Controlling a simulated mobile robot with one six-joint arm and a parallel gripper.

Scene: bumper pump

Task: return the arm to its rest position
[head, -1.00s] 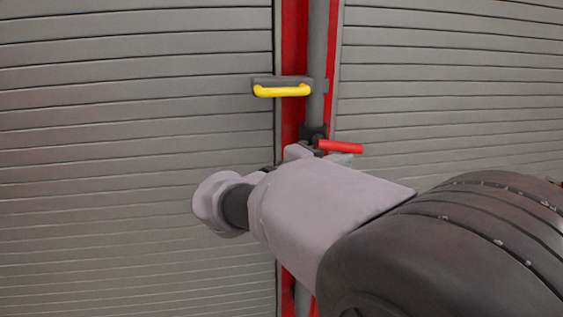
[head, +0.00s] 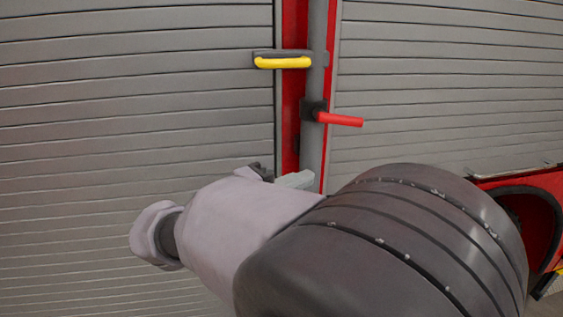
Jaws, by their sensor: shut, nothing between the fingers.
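My arm reaches in from the lower right and covers the lower middle of the head view. Only small parts of my gripper (head: 280,177) show past the top edge of the pale arm link; the rest is hidden behind it. My gripper is shut, and I see nothing held in it. The red lever (head: 339,119) sticks out to the right from a dark mount on the grey vertical pipe, above my gripper and apart from it in the picture.
A yellow handle (head: 283,63) on a grey bracket sits higher up. Grey slatted shutters (head: 130,110) stand left and right of the red post (head: 293,105) and grey pipe (head: 316,45). A red panel with a dark arch (head: 525,215) shows at the right edge.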

